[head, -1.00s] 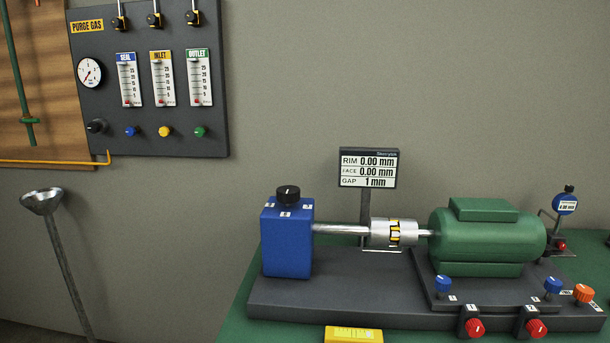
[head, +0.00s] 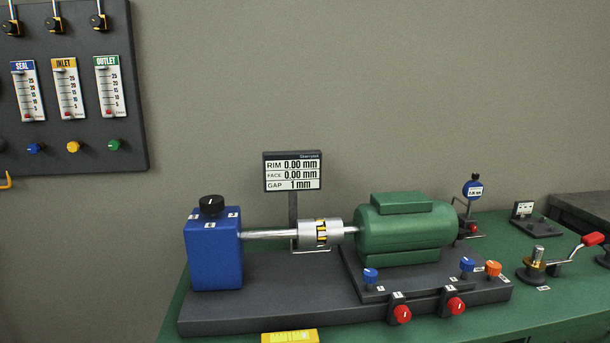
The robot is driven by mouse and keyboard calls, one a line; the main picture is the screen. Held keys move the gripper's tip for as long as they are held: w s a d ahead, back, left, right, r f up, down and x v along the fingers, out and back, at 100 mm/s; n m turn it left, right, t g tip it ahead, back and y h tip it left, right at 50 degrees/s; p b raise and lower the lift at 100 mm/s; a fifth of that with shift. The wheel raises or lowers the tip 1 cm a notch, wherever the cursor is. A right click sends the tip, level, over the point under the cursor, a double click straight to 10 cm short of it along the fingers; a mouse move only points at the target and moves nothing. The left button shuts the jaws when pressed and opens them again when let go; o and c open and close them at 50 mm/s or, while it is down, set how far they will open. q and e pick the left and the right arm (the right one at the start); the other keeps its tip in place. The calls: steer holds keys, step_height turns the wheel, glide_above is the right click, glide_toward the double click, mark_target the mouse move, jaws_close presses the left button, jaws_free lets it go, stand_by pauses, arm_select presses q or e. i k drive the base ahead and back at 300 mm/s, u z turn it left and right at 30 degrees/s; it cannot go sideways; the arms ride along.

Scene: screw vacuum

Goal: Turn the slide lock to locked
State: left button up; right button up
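No part is readably marked as the slide lock, and I cannot tell which one it is. On the grey base (head: 240,317) of the green motor (head: 408,228) are an orange knob (head: 493,269), a left blue knob (head: 370,276), a right blue knob (head: 467,265) and two red knobs (head: 402,314) (head: 455,306). Small tags beside them are too small to read. A blue block (head: 213,254) with a black knob (head: 211,205) on top stands at the left end, joined by a shaft to the silver coupling (head: 320,233). Neither gripper is in view.
A readout (head: 293,172) behind the coupling shows rim 0.00, face 0.00, gap 1 mm. A crank with a red grip (head: 593,239) and brass post (head: 537,257) stands right on the green table (head: 545,310). A yellow block (head: 290,337) lies in front. A gauge panel (head: 75,110) hangs left.

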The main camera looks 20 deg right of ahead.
mark_target(493, 268)
steer(key=z, duration=3.2)
steer(key=i, duration=0.55)
steer(key=u, duration=2.2)
